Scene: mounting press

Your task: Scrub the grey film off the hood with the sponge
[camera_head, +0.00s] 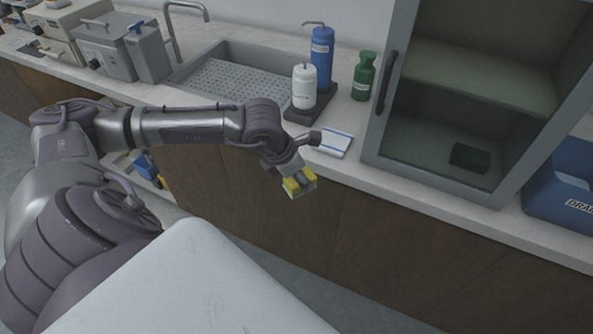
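The hood (376,150) is a grey-framed cabinet on the counter at the right, with a dark handle on its left side. Its front looks dull grey-green; I cannot tell where a film begins or ends. My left gripper (299,181) comes in from the left and is above the counter's front edge, left of the hood and apart from it. It is shut on a yellow sponge (291,187), which has a pale lower face and is partly hidden by the fingers. My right gripper is out of view.
A white-and-blue flat item (334,144) lies beside the hood. A green bottle (363,77), a blue bottle (321,58) and a white bottle (304,88) stand behind it. A sink (225,82) is left; a blue bin (562,205) is right of the hood.

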